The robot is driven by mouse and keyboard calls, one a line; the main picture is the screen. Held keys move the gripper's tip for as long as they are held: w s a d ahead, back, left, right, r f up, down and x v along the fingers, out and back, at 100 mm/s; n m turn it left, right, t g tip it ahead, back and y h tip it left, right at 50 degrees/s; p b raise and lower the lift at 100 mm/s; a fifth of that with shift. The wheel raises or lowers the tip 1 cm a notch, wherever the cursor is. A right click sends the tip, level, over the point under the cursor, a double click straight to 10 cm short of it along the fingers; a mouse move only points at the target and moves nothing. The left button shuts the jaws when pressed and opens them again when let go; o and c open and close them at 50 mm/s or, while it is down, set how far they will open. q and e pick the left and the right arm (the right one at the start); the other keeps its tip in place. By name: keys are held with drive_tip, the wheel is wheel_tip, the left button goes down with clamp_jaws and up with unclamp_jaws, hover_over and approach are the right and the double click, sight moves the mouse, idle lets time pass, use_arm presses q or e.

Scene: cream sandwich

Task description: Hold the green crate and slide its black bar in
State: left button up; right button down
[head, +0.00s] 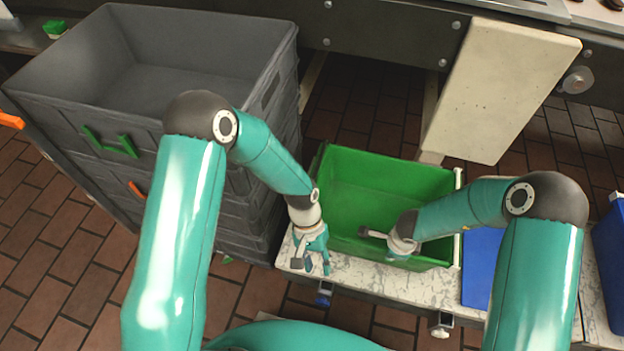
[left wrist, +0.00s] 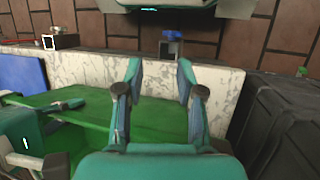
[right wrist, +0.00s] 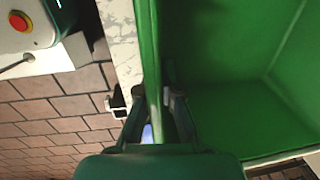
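The green crate (head: 385,180) stands on the marble-topped counter (head: 425,287), open side up. My right gripper (head: 372,240) is at the crate's front wall. In the right wrist view its fingers (right wrist: 157,100) lie on both sides of the green wall (right wrist: 150,45) and appear closed on it. My left gripper (head: 312,262) is outside the crate, by its front left corner and above the counter. In the left wrist view its fingers (left wrist: 160,82) are apart with nothing between them. I cannot make out a black bar on the crate.
A stack of dark grey crates (head: 225,60) stands close on the left. A pale slab (head: 500,90) rises behind the crate at the right. Blue pieces (head: 480,262) lie right of it. A red button (right wrist: 18,22) shows in the right wrist view.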

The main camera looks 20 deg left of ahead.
use_arm(q)
drive_tip(key=w+a+r+t+y, duration=0.1)
drive_tip(key=w+a+r, duration=0.25)
drive_tip(key=w, duration=0.45)
drive_tip(key=w+a+r+t+y, duration=0.1)
drive_tip(key=w+a+r+t, duration=0.1)
drive_tip(key=w+r, duration=0.4)
drive_tip(key=w+a+r+t+y, duration=0.15)
drive_tip(key=w+r, duration=0.25)
drive_tip(key=w, duration=0.5)
drive_tip(key=shift+g+h, duration=0.25)
drive_tip(key=shift+g, duration=0.1)
drive_tip(key=f, duration=0.8)
drive_tip(key=a+f, duration=0.1)
drive_tip(key=f, duration=0.3)
drive_tip(key=shift+s, duration=0.2)
clamp_jaws()
